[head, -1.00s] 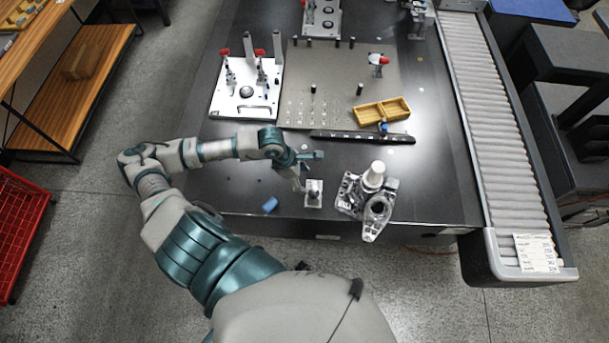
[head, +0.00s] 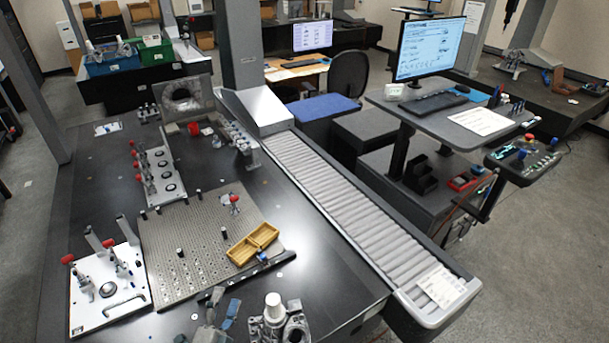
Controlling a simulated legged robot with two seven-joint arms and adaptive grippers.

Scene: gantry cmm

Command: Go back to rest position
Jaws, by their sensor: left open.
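My left gripper (head: 221,315) shows at the bottom edge of the head view, low over the dark table (head: 330,290). It is open, with nothing seen between its fingers. It is left of a grey metal casting with a white cylindrical top (head: 274,305), apart from it. Most of my left arm is below the picture. My right gripper is not in view.
A black bar (head: 245,279) and a yellow two-part tray (head: 240,252) lie beyond the gripper. A perforated plate (head: 195,235) and a white clamp plate (head: 90,310) stand at left. A roller conveyor (head: 345,200) runs along the right. A desk with a monitor (head: 430,48) is farther right.

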